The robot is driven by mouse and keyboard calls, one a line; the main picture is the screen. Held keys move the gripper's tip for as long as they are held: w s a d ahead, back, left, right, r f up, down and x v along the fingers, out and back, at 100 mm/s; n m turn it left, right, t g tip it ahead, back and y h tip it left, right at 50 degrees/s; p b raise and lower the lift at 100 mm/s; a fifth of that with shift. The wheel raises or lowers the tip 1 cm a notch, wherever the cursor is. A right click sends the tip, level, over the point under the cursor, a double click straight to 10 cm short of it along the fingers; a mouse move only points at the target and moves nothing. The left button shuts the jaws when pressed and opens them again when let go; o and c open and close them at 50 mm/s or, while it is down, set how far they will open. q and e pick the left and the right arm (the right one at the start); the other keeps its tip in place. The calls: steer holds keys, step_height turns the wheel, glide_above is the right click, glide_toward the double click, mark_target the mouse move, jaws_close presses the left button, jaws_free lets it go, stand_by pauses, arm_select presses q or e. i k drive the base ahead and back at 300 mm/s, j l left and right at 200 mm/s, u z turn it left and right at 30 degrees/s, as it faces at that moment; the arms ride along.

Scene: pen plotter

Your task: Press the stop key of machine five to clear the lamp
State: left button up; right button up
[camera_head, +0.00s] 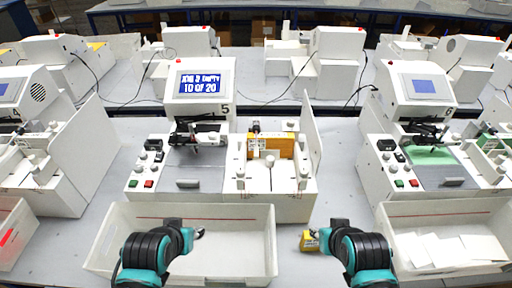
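Machine five (200,113) stands left of centre, marked 5, with a lit blue screen (198,84) whose text includes "10 OF 20". A small red spot, perhaps the lamp (207,60), shows at the top of its screen housing. Its front panel has a red key (149,183), probably the stop key, beside a green key (132,183), below several knobs. My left gripper (199,232) is over the front bin, below and right of the keys and apart from them; its fingers are too small to read. My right gripper (322,236) is beside a small yellow object (309,242); whether it grips it is unclear.
A white bin (104,247) stands in front of machine five. A yellow block (270,146) sits in the unit to its right. Machine six (420,110) is at the right, with another bin (440,210) holding white sheets.

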mark_target(148, 183)
steer(key=j, duration=0.45)
steer(key=k+j+z, duration=0.15)
steer(key=j, duration=0.7)
steer(key=k+j+z, duration=0.15)
steer(key=j, duration=0.65)
steer(key=k+j+z, duration=0.15)
steer(key=j, duration=0.3)
steer(key=k+j, duration=0.15)
steer(key=j, duration=0.25)
steer(key=i+z, duration=0.05)
